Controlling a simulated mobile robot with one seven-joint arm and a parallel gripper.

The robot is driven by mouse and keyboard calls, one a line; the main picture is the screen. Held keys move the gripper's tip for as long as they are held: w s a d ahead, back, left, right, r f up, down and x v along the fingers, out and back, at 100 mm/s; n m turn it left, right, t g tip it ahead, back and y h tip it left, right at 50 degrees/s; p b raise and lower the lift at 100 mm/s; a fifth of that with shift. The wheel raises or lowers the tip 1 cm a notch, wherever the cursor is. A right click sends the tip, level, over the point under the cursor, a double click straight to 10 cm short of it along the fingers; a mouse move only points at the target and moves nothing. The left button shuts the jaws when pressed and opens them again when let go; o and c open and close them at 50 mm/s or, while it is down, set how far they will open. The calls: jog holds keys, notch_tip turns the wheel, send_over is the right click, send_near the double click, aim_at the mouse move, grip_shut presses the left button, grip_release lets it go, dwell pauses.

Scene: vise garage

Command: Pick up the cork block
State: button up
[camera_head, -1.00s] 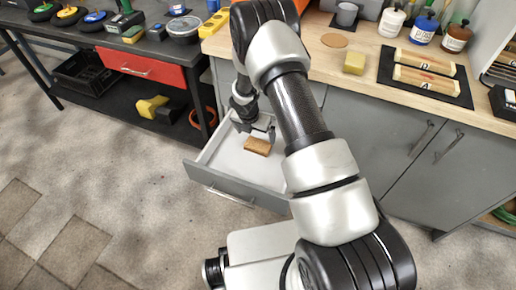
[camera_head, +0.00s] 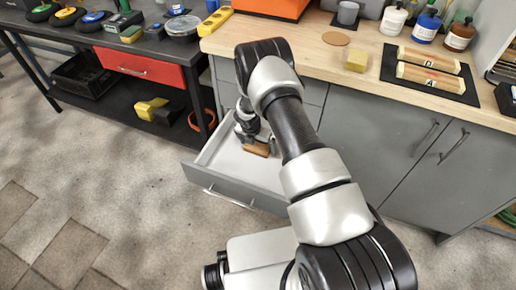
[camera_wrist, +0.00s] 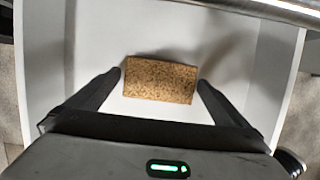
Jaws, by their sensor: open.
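The cork block (camera_wrist: 160,80) is a brown speckled rectangular block lying in the open drawer (camera_head: 210,178). It also shows in the head view (camera_head: 257,149), partly covered by my gripper. My gripper (camera_wrist: 160,82) is open, with one finger to the left and one to the right of the block in the wrist view. Small gaps show between the fingertips and the block's ends. In the head view my gripper (camera_head: 257,140) is down inside the drawer, at the block.
The drawer's white walls stand around the gripper, and its front (camera_head: 235,190) carries a metal handle. The wooden counter (camera_head: 310,45) above holds a yellow sponge-like block (camera_head: 356,61) and bottles. A dark workbench with a red drawer (camera_head: 147,67) stands at left.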

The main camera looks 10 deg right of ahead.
aim_at(259, 147)
jog(key=c, duration=0.9)
jog(key=shift+r, duration=0.15)
jog(key=shift+c, duration=0.2)
notch_tip(259, 147, up, 12)
jog(key=p, duration=0.4)
jog(key=s+d, duration=1)
jog(key=d, duration=0.5)
jog(key=shift+p, duration=0.45)
